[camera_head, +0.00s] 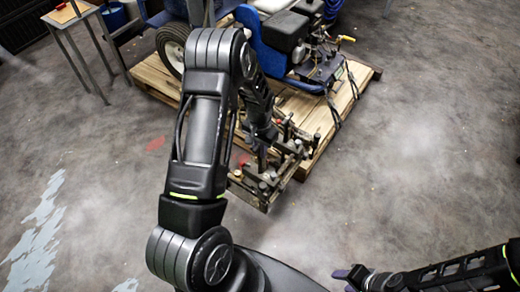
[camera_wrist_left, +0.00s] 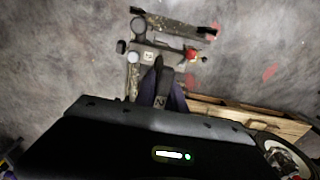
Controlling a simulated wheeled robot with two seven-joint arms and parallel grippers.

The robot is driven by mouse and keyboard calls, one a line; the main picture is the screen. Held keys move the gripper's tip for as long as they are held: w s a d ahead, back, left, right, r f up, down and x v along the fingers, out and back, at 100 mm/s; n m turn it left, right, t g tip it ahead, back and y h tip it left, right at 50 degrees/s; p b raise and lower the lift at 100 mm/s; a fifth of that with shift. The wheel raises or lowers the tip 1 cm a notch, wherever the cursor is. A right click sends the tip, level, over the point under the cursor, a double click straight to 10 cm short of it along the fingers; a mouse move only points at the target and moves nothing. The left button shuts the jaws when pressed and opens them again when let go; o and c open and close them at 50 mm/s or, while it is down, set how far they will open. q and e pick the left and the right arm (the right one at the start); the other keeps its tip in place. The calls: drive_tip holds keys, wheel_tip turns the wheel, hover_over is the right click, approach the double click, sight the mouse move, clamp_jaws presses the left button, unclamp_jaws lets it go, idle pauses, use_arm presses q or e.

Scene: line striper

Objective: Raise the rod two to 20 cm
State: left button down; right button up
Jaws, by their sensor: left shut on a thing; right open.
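The metal rod-and-bracket assembly (camera_head: 258,190) of the line striper reaches forward from the machine, low over the floor. My left gripper (camera_head: 262,160) is at this assembly, its fingers pointing down among the rods and clamps. In the left wrist view, my left gripper (camera_wrist_left: 159,65) has its fingertips together at the assembly (camera_wrist_left: 138,58), shut on a part of it, with a red knob (camera_wrist_left: 190,53) to the right. The held part is mostly hidden by the fingers, and I cannot tell which rod is rod two. My right gripper (camera_head: 352,276) is open and apart from everything, above the floor at the bottom.
The blue line striper (camera_head: 275,62) stands on a wooden pallet (camera_head: 306,105) behind the assembly. A small table (camera_head: 70,14) is at the upper left, with a blue bucket (camera_head: 113,16) beside it. The concrete floor on the right is clear.

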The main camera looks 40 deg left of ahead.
idle(0.9)
use_arm(q)
wheel_tip(320, 180, up, 5)
drive_tip(key=shift+w+f+p, duration=0.1)
drive_tip(key=shift+p, duration=1)
use_arm(e)
wheel_tip(320, 180, up, 2)
drive_tip(key=shift+r, duration=0.1)
use_arm(q)
drive_tip(key=c, duration=1.4)
unclamp_jaws()
drive_tip(key=shift+f, duration=0.15)
drive_tip(key=shift+r, duration=3.9)
